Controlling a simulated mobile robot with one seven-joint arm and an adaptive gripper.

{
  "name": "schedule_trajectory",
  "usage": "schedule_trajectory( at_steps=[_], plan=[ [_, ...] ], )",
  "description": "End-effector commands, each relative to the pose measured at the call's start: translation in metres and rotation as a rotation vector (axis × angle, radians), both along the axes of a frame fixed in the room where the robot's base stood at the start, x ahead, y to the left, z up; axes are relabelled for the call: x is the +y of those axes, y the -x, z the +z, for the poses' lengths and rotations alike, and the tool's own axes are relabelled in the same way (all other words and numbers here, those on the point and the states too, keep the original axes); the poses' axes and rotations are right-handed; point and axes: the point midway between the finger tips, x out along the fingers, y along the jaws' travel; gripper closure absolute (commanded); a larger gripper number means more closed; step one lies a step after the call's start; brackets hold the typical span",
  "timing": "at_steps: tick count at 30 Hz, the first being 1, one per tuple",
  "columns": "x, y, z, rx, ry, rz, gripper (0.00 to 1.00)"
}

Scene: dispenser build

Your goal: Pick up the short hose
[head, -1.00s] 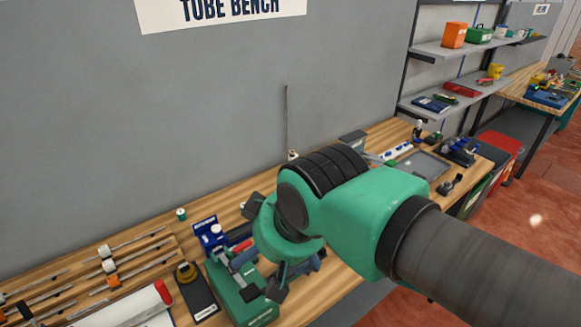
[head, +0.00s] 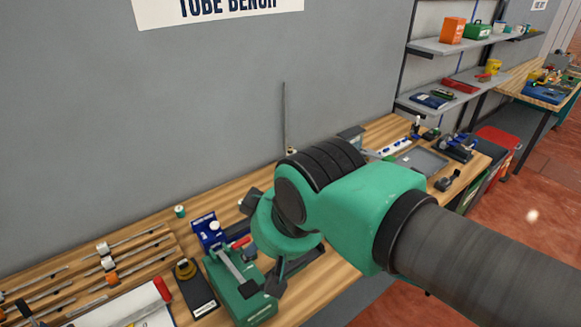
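I cannot make out a short hose for certain in the head view. My gripper (head: 262,245) hangs over the front middle of the tube bench, beside a green fixture (head: 228,288) with a grey lever. Its two dark fingers stand wide apart on either side of the green wrist, so it looks open. The space between the fingertips is largely hidden by the wrist, and I see nothing held there.
A wooden rack (head: 100,262) with several thin rods is at the left. A grey tray (head: 424,160) lies right. The grey wall is behind.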

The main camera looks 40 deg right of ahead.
Motion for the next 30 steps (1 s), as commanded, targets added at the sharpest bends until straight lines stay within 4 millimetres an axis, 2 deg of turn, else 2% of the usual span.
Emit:
schedule_trajectory(
  at_steps=[5,11,21,30],
  plan=[
    [-0.002,-0.008,0.007,0.007,0.002,-0.002,0.5],
    [-0.009,-0.034,0.026,0.029,0.009,-0.008,0.5],
    [-0.032,-0.104,0.064,0.081,0.025,-0.021,0.5],
    [-0.06,-0.171,0.083,0.13,0.035,-0.031,0.5]
  ],
)
